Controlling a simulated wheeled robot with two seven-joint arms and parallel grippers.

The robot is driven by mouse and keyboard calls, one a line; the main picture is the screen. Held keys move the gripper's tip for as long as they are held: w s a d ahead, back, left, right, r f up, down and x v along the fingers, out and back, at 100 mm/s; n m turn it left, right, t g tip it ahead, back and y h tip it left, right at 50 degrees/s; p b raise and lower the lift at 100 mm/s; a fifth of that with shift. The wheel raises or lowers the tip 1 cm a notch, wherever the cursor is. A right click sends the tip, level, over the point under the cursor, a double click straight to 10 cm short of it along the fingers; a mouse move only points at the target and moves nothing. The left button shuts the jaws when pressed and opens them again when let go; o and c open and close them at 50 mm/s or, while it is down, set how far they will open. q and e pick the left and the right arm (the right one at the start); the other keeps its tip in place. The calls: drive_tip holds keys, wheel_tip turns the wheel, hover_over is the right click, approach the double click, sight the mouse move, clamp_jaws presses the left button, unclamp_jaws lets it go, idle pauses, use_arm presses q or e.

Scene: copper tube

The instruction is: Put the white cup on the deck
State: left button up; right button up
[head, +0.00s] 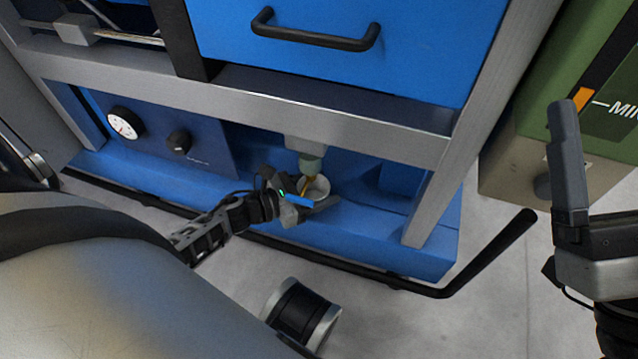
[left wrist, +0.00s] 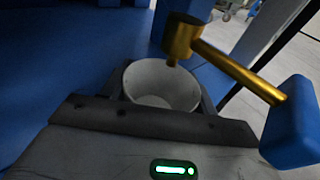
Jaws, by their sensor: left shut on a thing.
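The white cup (head: 320,186) is held just under a brass tap (head: 307,180) in the recess of the blue machine. My left gripper (head: 313,202) is shut on the cup. In the left wrist view the cup (left wrist: 158,82) appears upright and open at the top, between the dark fingers, with the brass tap (left wrist: 182,38) above its rim. The blue deck (head: 365,232) lies below; I cannot tell whether the cup touches it. My right gripper (head: 564,155) is at the right side, away from the cup; its finger gap is hidden.
The tap's blue handle (left wrist: 293,122) is close to the cup's right. A gauge (head: 125,122) and knob (head: 179,142) are on the left panel. A black rail (head: 490,255) runs along the deck's front. A drawer handle (head: 315,32) is above; a green box (head: 560,110) stands right.

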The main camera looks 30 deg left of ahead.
drive_tip(key=shift+h, duration=0.3)
use_arm(q)
drive_tip(key=shift+f, duration=0.1)
drive_tip(key=o, duration=1)
drive_tip(key=shift+c, duration=0.2)
drive_tip(key=shift+s+a+r, duration=0.15)
drive_tip(key=shift+s+r, duration=0.1)
drive_tip(key=p+v, duration=0.3)
drive_tip(key=v, duration=0.8)
drive_tip(key=shift+s, duration=0.2)
use_arm(e)
drive_tip(key=f+m+h, duration=0.1)
drive_tip(key=m, duration=0.1)
drive_tip(key=w+f+m+h, duration=0.1)
drive_tip(key=f+m+h, duration=0.2)
drive_tip(key=f+m, duration=0.1)
drive_tip(key=shift+w+d+m+g+h, duration=0.15)
drive_tip(key=shift+w+m+g+h, duration=0.15)
drive_tip(key=shift+g, duration=0.1)
